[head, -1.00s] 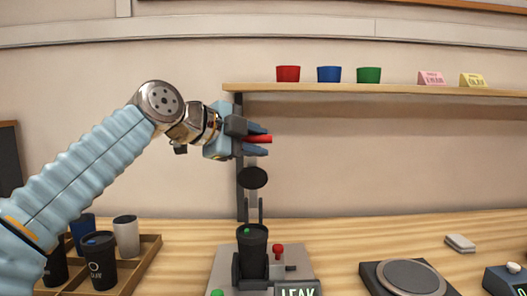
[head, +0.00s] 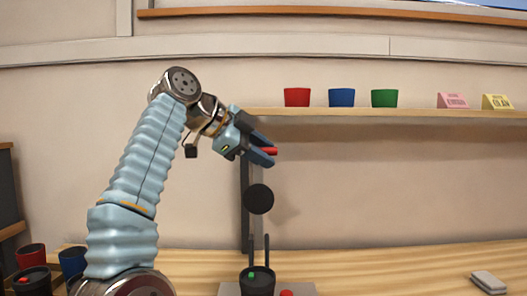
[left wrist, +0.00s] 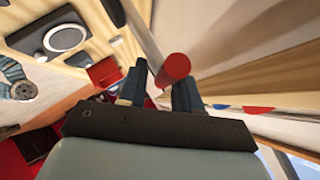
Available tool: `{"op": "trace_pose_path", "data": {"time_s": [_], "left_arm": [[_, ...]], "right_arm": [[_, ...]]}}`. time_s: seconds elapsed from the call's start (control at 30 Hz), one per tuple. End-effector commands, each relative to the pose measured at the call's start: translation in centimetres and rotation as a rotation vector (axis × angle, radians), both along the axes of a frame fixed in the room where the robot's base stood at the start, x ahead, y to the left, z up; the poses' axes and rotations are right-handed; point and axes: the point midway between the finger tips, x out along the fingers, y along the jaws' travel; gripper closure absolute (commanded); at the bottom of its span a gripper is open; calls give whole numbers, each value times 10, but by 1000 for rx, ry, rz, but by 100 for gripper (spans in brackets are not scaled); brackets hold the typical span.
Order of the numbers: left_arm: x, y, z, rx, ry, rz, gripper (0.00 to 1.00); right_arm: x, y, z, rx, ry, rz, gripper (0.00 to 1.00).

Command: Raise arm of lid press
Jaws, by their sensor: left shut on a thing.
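The lid press stands at the middle of the bench in the head view. Its arm has a red handle (head: 270,151) and a round black press disc (head: 258,199) that hangs well above a black cup (head: 257,281) and faces partly toward me. My left gripper (head: 266,150) is shut on the red handle, with its fingers angled down to the right. In the left wrist view the red handle (left wrist: 175,70) sits between the fingers (left wrist: 160,88). Part of the press arm is hidden behind the gripper. My right gripper does not show.
A wall shelf (head: 400,114) with red (head: 297,97), blue (head: 342,97) and green (head: 384,98) cups is right of the gripper, near its height. More cups (head: 32,258) stand at lower left. A pale block (head: 488,282) lies on the bench at right.

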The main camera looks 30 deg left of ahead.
Motion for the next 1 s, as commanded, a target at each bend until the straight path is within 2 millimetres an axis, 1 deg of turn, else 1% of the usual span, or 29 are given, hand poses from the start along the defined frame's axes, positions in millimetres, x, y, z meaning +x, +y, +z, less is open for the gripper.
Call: {"op": "trace_pose_path", "data": {"time_s": [0.03, 0.43, 0.47, 0.5, 0.53, 1.0], "left_arm": [[2, 6, -8, 8, 24, 16, 100], [2, 6, -9, 5, 31, 15, 100], [2, 6, -9, 5, 31, 15, 66], [2, 5, -9, 5, 30, 14, 60], [2, 5, -9, 5, 30, 14, 56], [1, 2, -4, 1, 16, 5, 56]], "right_arm": [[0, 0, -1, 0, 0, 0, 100], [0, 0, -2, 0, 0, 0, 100], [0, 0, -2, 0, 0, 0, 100], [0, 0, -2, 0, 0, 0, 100], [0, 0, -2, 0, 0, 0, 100], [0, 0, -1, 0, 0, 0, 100]]}}
